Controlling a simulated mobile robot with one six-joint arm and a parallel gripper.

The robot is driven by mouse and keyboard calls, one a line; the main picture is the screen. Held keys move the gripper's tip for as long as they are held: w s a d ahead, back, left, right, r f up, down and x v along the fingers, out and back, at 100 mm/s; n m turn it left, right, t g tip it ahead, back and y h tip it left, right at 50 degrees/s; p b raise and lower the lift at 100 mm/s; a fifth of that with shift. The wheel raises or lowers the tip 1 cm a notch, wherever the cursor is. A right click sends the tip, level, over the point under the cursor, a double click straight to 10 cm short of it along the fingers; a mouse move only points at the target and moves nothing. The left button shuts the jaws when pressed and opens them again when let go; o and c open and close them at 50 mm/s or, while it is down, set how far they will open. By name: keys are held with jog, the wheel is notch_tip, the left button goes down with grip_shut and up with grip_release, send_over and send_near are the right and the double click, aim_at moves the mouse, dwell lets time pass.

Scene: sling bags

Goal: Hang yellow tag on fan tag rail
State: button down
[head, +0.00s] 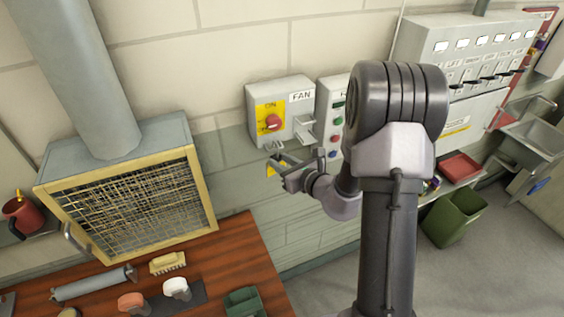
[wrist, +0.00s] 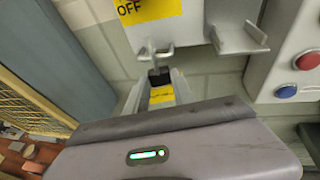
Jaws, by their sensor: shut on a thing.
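The grey FAN box (head: 303,97) is on the wall, with a yellow plate and a red switch. A small metal rail with upturned prongs (head: 272,147) sticks out under it; it also shows in the wrist view (wrist: 153,50). My gripper (head: 283,172) is just below the rail, shut on the yellow tag (head: 273,168). In the wrist view the tag (wrist: 162,95) sits between the fingers, with a black top piece (wrist: 159,77) close under the rail's prongs. I cannot tell whether the tag touches the rail. The tag's lower part is hidden by my gripper.
A grey bracket (wrist: 240,38) juts out right of the rail. Another control box (head: 334,115) with coloured buttons is beside the FAN box. A vent hood with yellow-framed mesh (head: 135,205) stands left, above a wooden bench (head: 230,250).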

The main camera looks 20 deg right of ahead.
jog(key=shift+f+b, duration=0.55)
jog(key=shift+f, duration=0.25)
jog(key=c, duration=0.6)
grip_release()
jog(key=shift+r, duration=0.1)
jog(key=s+b, duration=0.2)
jog(key=s, duration=0.5)
